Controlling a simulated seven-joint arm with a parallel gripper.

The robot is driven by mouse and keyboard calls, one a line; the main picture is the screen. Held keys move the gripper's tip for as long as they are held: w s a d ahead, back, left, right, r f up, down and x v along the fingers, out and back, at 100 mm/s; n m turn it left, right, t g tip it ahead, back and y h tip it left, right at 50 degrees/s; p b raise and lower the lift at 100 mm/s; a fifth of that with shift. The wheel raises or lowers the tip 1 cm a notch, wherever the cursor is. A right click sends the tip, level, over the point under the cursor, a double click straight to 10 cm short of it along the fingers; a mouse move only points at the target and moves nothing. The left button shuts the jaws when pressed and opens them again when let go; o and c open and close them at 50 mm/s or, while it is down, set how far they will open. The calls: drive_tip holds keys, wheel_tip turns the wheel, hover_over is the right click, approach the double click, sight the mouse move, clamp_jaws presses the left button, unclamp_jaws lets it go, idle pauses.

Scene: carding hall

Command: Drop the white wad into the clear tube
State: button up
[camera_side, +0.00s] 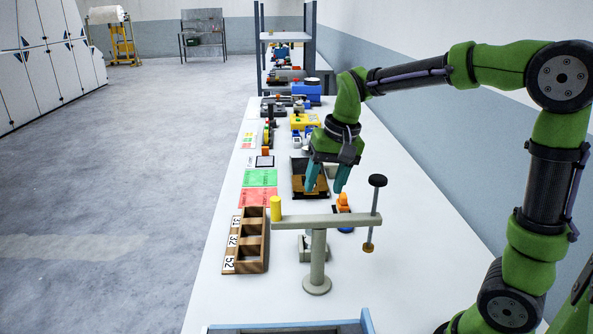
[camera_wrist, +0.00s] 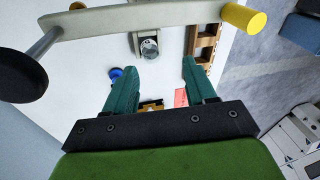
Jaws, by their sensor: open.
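My gripper (camera_side: 324,190) has two teal fingers, apart and pointing down, with nothing seen between them. In the side view it is over or near a dark tray (camera_side: 297,180) with a brown inside; its height above it is hard to judge. In the wrist view the fingers (camera_wrist: 171,56) are spread. A small clear round piece, possibly the clear tube (camera_wrist: 149,49), sits at a grey holder (camera_wrist: 142,22), just beyond the left finger. In the side view the grey holder (camera_side: 305,250) is partly hidden behind a stand's post. I cannot make out the white wad in either view.
A grey stand (camera_side: 317,270) has a crossbar, a yellow cylinder (camera_side: 276,208) at one end and a black-knobbed rod (camera_side: 375,210) at the other. A numbered wooden box (camera_side: 252,241) stands left. An orange piece (camera_side: 343,201) on blue stands near the crossbar. The far table is crowded.

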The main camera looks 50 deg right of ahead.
drive_tip(key=s+a+r+n+t, duration=0.1)
drive_tip(key=s+a+t, duration=0.1)
drive_tip(key=s, duration=0.5)
drive_tip(key=s+a+n+t+y, duration=0.1)
drive_tip(key=s+a+n+t, duration=0.1)
drive_tip(key=s+a, duration=0.2)
drive_tip(key=s, duration=0.3)
drive_tip(key=shift+r+t, duration=0.4)
